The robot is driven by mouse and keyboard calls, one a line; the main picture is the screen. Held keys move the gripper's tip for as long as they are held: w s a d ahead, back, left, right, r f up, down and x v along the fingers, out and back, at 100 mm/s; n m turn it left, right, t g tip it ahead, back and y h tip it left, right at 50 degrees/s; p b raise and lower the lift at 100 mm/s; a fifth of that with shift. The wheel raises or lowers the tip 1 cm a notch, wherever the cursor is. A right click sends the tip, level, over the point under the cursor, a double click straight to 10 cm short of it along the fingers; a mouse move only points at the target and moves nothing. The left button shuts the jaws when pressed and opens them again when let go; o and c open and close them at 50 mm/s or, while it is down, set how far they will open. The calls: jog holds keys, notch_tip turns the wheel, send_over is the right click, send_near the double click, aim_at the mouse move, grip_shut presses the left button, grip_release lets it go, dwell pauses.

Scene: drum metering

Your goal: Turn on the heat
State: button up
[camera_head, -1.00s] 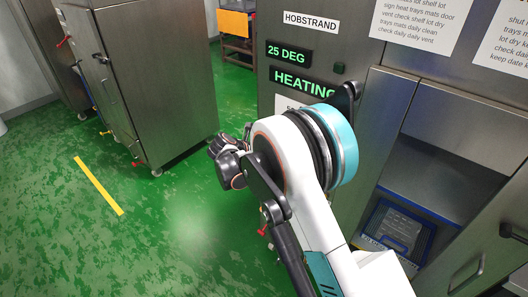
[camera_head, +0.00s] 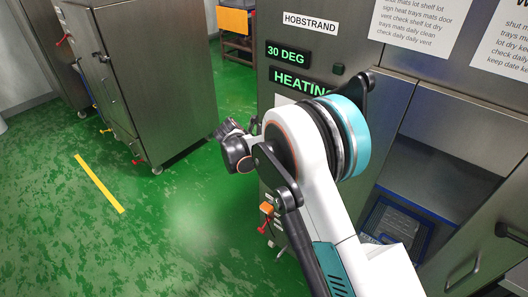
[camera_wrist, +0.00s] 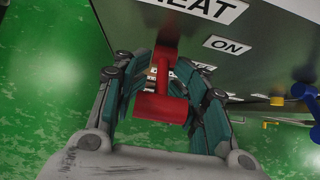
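The cabinet labelled HOBSTRAND has a green display reading 30 DEG (camera_head: 286,53) and a display reading HEATING (camera_head: 301,83), its right end hidden by my arm. In the wrist view a red T-shaped handle (camera_wrist: 160,108) stands out from the panel below a HEAT label (camera_wrist: 213,9). An ON label (camera_wrist: 227,45) is to its right. My gripper (camera_wrist: 164,72) has its teal fingers on either side of the handle. They look spread, with gaps beside the stem; light contact cannot be ruled out. In the head view I cannot make out the fingers or this handle.
A steel cabinet (camera_head: 150,80) stands at the left, with green floor and a yellow strip (camera_head: 99,184) before it. An open compartment with a blue-edged tray (camera_head: 392,228) is at the right. Blue and yellow fittings (camera_wrist: 304,93) show at the wrist view's right edge.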

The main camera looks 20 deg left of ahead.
jog(key=shift+o, duration=0.6)
jog(key=v, duration=1.2)
jog(key=shift+f, duration=0.1)
